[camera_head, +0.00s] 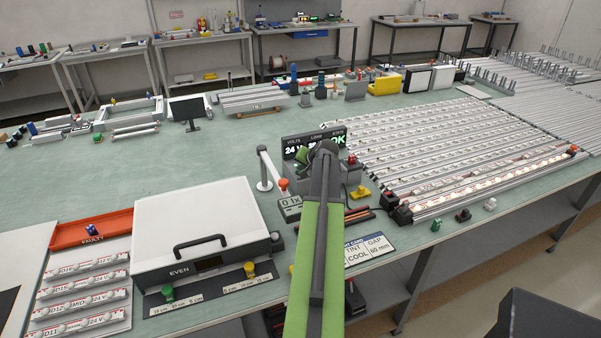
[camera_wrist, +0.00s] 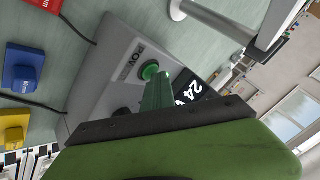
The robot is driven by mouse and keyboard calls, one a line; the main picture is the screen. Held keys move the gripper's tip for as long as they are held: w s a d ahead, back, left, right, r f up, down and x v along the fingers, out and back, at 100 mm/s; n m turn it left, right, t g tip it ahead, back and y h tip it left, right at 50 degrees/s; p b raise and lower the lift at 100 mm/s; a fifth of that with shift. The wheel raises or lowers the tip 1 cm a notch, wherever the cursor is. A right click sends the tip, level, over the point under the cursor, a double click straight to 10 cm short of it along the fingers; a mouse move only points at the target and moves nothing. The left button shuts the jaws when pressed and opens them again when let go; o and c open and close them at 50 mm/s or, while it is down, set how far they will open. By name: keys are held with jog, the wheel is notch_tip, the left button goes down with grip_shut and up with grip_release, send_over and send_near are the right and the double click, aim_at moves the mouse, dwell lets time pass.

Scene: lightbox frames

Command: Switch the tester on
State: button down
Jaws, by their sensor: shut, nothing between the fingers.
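The tester (camera_head: 300,176) is a grey box on the green bench, with a black display (camera_head: 296,146) at its back. The display is lit, with "24 V" in white and "OK" in green. In the wrist view the tester's sloped grey panel (camera_wrist: 100,75) carries a round green button (camera_wrist: 149,70) beside a printed label and a dark knob. My gripper (camera_head: 303,155) is over the tester; in the wrist view its green fingers (camera_wrist: 157,88) are closed together and empty. Their tips appear just beside the green button; contact cannot be told. My arm hides part of the tester.
A white-lidded box (camera_head: 195,222) stands at the left, with a red tray (camera_head: 91,229) beyond. A grey post (camera_head: 264,168) stands just left of the tester. Lit strips (camera_head: 490,178) lie at the right. Blue (camera_wrist: 22,68) and yellow (camera_wrist: 14,128) blocks sit beside the tester.

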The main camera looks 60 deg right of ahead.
jog(key=shift+r, duration=0.1)
jog(key=shift+r+p, duration=0.3)
jog(key=shift+p, duration=0.2)
notch_tip(320, 180, up, 6)
jog(key=p, duration=0.6)
dwell(0.3)
